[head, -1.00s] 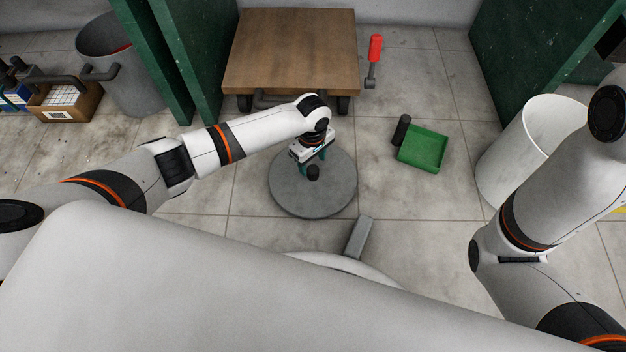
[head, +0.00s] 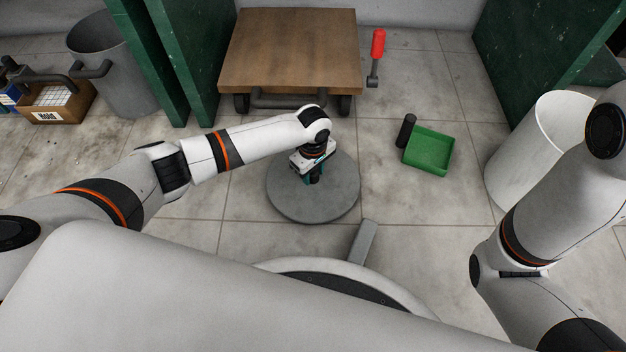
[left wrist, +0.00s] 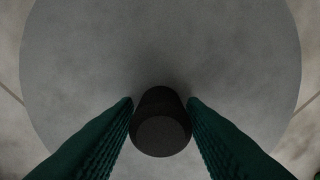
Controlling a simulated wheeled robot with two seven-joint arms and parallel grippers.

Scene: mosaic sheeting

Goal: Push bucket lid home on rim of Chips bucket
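The bucket lid (head: 290,202) is a round flat grey disc, lying about level in the middle of the floor area in the head view. It fills most of the left wrist view (left wrist: 90,60). Its dark knob (left wrist: 161,128) stands at its centre. My left gripper (head: 315,178) is over the lid's middle. In the left wrist view its green ridged fingers (left wrist: 160,103) stand on both sides of the knob, with what look like narrow gaps. The Chips bucket under the lid is hidden, so I cannot tell how the lid sits on a rim. My right gripper is out of view.
A wooden-topped trolley (head: 290,50) stands behind the lid. A green tray (head: 430,151), a dark cylinder (head: 405,130) and a red-handled tool (head: 377,50) lie to the right. A white bin (head: 540,140) stands further right, and a grey bucket (head: 110,85) at the left.

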